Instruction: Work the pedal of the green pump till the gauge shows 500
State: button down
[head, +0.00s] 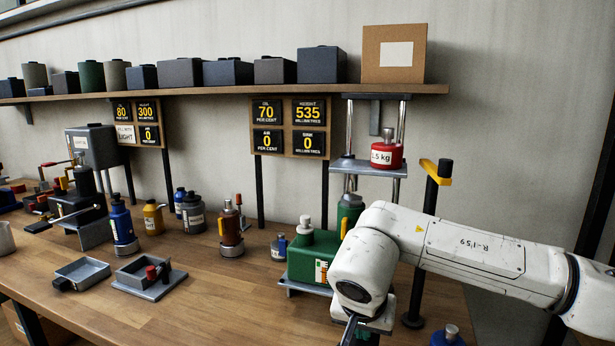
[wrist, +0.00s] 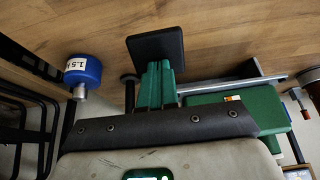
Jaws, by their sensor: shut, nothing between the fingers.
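The green pump (head: 314,252) stands on a grey base at the right of the bench, partly hidden by my arm; its green body also shows in the wrist view (wrist: 235,110). A black pedal pad (wrist: 155,45) lies just beyond my gripper (wrist: 156,68), whose green fingers are together and empty. They overlap the pad's near edge; I cannot tell whether they touch it. In the head view the pedal is hidden. The gauge board (head: 289,127) behind the pump reads height 535 millimetres, oil 70 per cent, air 0 and another 0.
A lift platform (head: 368,167) behind the pump bears a red weight (head: 387,155). A yellow-handled post (head: 437,172) stands to the right. A blue weight (wrist: 83,68) shows in the wrist view. Bottles and a grey tray (head: 150,280) stand left; bare bench lies in front.

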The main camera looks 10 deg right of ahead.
jog(key=shift+s+f, duration=0.15)
jog(key=shift+f, duration=0.3)
jog(key=shift+f, duration=0.25)
jog(key=shift+b+x, duration=0.95)
jog(key=shift+r, duration=0.1)
dwell(0.5)
notch_tip(320, 180, up, 10)
jog(key=s+a+p, duration=0.1)
jog(key=p, duration=0.4)
jog(key=shift+s, duration=0.3)
jog(key=shift+r, duration=0.1)
dwell(0.6)
notch_tip(320, 180, up, 6)
jog(key=p, duration=0.3)
jog(key=shift+p, duration=0.35)
